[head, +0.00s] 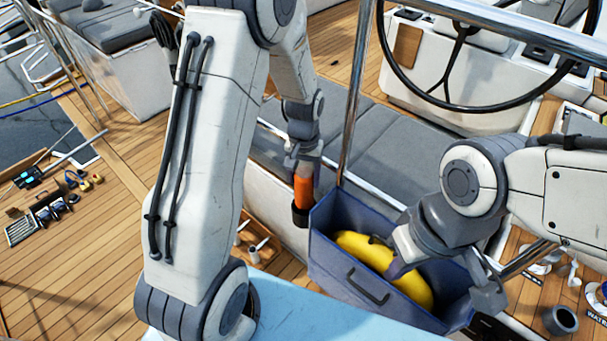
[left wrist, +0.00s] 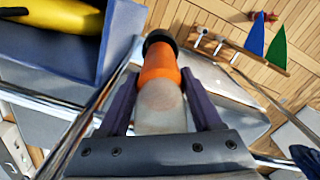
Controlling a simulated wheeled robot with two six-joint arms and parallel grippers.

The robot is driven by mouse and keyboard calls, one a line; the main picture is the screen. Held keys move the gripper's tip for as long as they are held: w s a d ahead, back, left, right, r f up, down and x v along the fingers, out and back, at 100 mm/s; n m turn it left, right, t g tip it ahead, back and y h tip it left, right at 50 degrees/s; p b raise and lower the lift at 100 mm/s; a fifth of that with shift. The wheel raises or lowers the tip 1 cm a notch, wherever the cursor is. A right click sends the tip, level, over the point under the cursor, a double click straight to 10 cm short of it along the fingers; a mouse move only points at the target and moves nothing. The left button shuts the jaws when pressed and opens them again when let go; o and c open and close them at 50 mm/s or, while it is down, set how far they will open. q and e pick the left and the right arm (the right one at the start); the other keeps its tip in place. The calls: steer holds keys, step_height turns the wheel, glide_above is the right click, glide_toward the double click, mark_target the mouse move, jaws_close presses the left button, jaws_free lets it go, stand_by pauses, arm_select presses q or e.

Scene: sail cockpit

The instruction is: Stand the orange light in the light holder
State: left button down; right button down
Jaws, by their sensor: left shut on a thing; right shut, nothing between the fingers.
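The orange light (head: 303,190) hangs upright below my left gripper (head: 303,168). My left gripper is shut on its pale upper part, which shows between the two fingers in the left wrist view (left wrist: 160,105). The black light holder (head: 299,216) is directly below the light, beside the blue box. In the left wrist view the holder (left wrist: 158,38) shows at the far end of the orange body. The light's lower end meets the holder's mouth; how deep it sits I cannot tell. My right gripper (head: 396,270) is shut and empty, over the blue box.
The blue box (head: 328,250) holds a yellow thing (head: 365,252) and stands right of the holder. A steel post (head: 354,95) rises close behind the holder. Grey cushions (head: 400,140) lie behind. Small items (head: 50,205) lie on the deck at left.

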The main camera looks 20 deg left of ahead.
arm_select(q)
steer(key=shift+f+b, duration=1.4)
steer(key=shift+f, duration=1.05)
jaws_free()
step_height(320, 180, up, 10)
steer(key=shift+r+b, duration=0.25)
steer(key=shift+b, duration=0.05)
steer(key=shift+d, duration=0.1)
